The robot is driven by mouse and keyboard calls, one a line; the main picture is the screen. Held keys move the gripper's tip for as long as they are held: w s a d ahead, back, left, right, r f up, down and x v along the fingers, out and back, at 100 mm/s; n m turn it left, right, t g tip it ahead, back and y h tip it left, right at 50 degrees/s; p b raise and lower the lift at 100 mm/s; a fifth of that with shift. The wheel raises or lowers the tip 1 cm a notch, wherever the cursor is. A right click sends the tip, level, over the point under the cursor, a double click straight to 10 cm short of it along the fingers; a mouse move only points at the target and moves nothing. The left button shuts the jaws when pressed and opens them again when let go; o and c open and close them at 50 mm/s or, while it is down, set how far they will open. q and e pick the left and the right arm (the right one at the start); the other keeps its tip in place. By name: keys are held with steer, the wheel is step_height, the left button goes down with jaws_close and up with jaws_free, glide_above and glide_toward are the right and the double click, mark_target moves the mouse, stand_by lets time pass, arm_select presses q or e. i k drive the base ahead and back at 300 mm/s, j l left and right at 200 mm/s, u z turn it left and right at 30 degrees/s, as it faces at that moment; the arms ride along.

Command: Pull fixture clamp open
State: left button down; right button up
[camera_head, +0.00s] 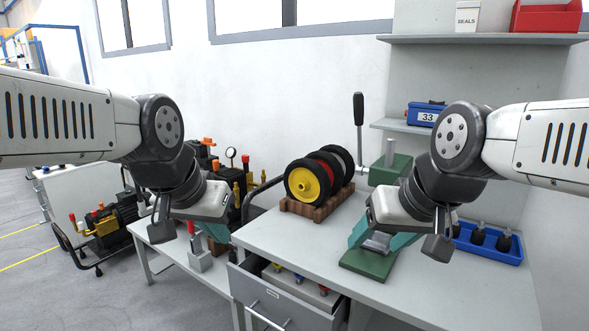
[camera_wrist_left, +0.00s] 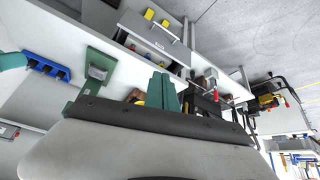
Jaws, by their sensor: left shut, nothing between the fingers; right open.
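A green fixture stands on the bench, with its base plate (camera_head: 366,264) and upper block (camera_head: 388,170) showing in the head view. A dark upright lever (camera_head: 358,120) with a rounded end stands beside the upper block. A grey block (camera_head: 377,246) sits on the base. My right arm hides the middle of the fixture, so I cannot tell the clamp's state. My right gripper (camera_head: 381,239) is open, its teal fingers apart in front of the fixture. My left gripper (camera_head: 216,234) is shut and empty, left of the bench; its teal fingers (camera_wrist_left: 164,92) also show in the left wrist view.
Wheels (camera_head: 306,181) stand on a wooden rack at the bench's back left. A blue tray (camera_head: 486,246) with dark parts lies at the right. An open drawer (camera_head: 284,299) sticks out at the front. Pump equipment (camera_head: 110,220) stands at the left. The bench's front right is clear.

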mark_target(190, 225)
steer(key=u, duration=0.85)
steer(key=i+j+u, duration=0.1)
steer(key=i+u, duration=0.25)
steer(key=i, duration=0.8)
